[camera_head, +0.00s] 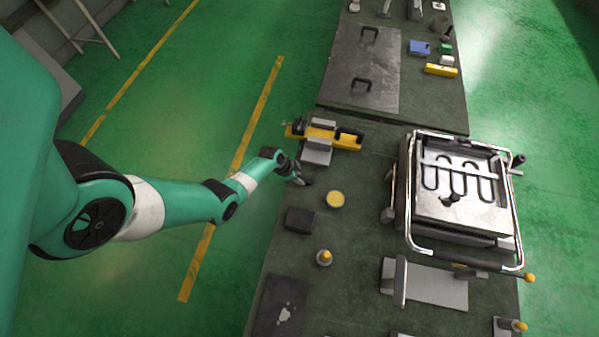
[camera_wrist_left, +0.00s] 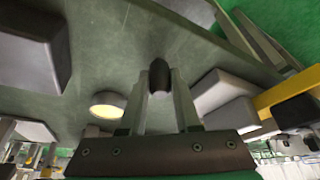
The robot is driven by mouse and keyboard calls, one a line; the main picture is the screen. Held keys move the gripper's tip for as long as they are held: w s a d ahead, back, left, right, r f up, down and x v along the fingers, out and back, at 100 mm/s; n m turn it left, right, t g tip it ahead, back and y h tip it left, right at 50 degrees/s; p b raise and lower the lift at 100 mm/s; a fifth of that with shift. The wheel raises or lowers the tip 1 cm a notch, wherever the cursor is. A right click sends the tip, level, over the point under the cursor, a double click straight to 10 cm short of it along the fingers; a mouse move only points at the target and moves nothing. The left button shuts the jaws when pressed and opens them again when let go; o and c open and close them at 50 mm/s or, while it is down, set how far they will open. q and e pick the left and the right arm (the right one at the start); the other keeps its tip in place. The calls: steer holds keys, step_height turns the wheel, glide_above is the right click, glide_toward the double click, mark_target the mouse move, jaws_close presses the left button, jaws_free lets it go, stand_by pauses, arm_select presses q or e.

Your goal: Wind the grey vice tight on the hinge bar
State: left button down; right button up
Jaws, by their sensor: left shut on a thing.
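My left gripper (camera_head: 301,180) is at the left edge of the bench, just below a grey block-like fixture (camera_head: 316,156), which looks like the vice. In the left wrist view my left gripper (camera_wrist_left: 159,82) is shut on a dark rounded knob (camera_wrist_left: 159,76) between its fingertips. What the knob joins to is hidden. A yellow bar (camera_head: 346,139) with dark parts lies across the grey fixture; whether it is the hinge bar I cannot tell. In the left wrist view the grey blocks (camera_wrist_left: 222,90) and yellow bar (camera_wrist_left: 288,92) stand right of the fingers. My right gripper is out of view.
A round yellow-topped tin (camera_head: 335,199) and a dark block (camera_head: 299,220) lie close below the gripper. A chrome-framed unit with a heating coil (camera_head: 459,180) stands at the right. A flat plate with handles (camera_head: 361,68) lies behind. The green floor at left is open.

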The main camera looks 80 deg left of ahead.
arm_select(q)
steer(key=shift+a+m, duration=0.25)
steer(key=shift+m, duration=0.25)
steer(key=shift+w+a+m+h, duration=0.15)
steer(key=shift+a+m+h, duration=0.2)
steer(key=shift+m+h, duration=0.45)
steer(key=shift+w+a+f+m, duration=0.1)
steer(key=shift+a+m, duration=0.1)
steer(key=shift+m, duration=0.3)
steer(key=shift+w+a+m, duration=0.1)
steer(key=shift+a+m, duration=0.05)
steer(key=shift+m, duration=0.35)
steer(key=shift+w+a+f+m+g+h+b, duration=0.15)
steer(key=shift+a+m+g+h+b, duration=0.1)
steer(key=shift+m+b, duration=0.35)
steer(key=shift+w+a+r+m+g+h+b, duration=0.15)
steer(key=shift+m+h+b, duration=0.1)
steer(key=shift+m+b, duration=0.35)
steer(key=shift+w+a+f+m+b, duration=0.1)
steer(key=shift+w+m+b, duration=0.05)
steer(key=shift+m+b, duration=0.65)
steer(key=shift+b, duration=0.35)
steer(key=shift+r, duration=0.2)
